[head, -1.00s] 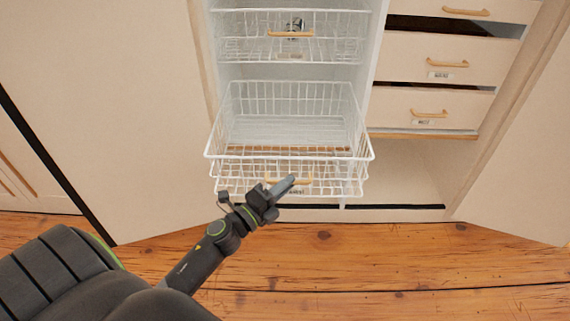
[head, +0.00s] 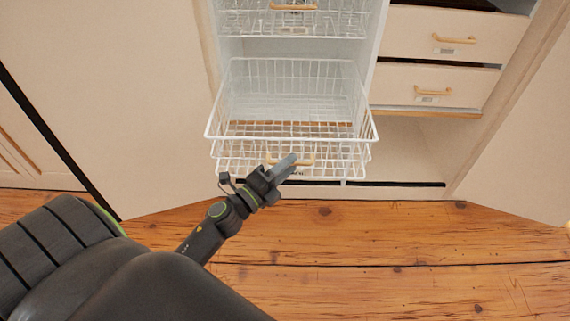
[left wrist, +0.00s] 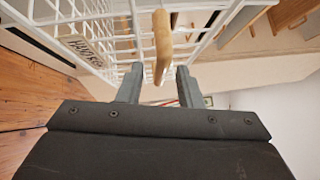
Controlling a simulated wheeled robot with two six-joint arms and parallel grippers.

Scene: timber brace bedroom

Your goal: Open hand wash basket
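A white wire basket (head: 222,128) sits low in the open cabinet, its front standing out past the cabinet front. A wooden handle (head: 308,162) is on its front, partly hidden by my left gripper (head: 290,163). In the left wrist view the handle (left wrist: 161,42) stands between and just beyond the two fingertips of my left gripper (left wrist: 159,85). The fingers are apart, with gaps on both sides of the handle. A label (left wrist: 85,51) on the wire front seems to begin with "HAND". My right gripper is not in view.
Another wire basket (head: 340,22) with a wooden handle is above. Drawers (head: 430,88) with wooden handles are to the right. Cabinet doors stand open at left (head: 130,100) and right (head: 530,150). The wooden floor (head: 400,240) in front is clear.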

